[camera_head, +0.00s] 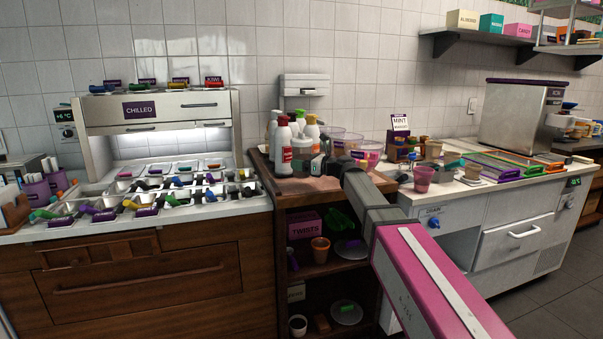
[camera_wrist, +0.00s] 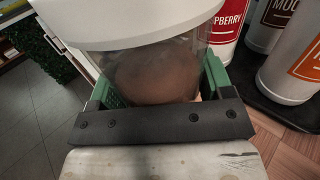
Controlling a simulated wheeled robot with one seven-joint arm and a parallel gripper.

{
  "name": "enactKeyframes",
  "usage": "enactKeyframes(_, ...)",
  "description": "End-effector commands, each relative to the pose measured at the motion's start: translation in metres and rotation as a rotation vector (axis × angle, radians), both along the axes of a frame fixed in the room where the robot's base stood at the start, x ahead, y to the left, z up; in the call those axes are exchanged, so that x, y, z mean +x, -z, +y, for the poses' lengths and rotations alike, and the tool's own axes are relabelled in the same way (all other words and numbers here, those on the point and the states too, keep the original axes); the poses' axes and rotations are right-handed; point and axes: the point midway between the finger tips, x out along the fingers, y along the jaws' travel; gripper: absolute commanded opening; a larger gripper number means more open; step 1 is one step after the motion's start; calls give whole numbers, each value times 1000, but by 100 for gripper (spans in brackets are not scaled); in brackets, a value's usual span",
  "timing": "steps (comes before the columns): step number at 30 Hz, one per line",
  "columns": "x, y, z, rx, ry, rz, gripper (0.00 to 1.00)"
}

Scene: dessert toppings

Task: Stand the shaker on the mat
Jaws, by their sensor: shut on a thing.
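The shaker (camera_wrist: 155,75) is a clear round container with a white lid and brown powder inside. It fills the upper middle of the wrist view. The green fingers of my gripper (camera_wrist: 155,95) are shut on its two sides. In the head view my gripper (camera_head: 318,165) is over the wooden cart top, and the shaker (camera_head: 302,146) shows as a small pale shape in front of the bottles. I cannot tell whether the shaker's base touches anything.
White sauce bottles (camera_head: 283,148) stand close beside the shaker; in the wrist view a raspberry bottle (camera_wrist: 228,30) is just behind it on a dark tray (camera_wrist: 270,108). Pink tubs (camera_head: 368,155) stand to the right. The topping counter (camera_head: 100,228) is on the left.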

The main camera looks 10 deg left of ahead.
Motion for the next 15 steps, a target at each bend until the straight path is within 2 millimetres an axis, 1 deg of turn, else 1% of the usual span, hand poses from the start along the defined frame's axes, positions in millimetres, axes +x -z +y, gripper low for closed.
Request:
enactKeyframes(9,-1,36,0,0,0,1,40)
enactKeyframes(15,-1,38,0,1,1,0,40)
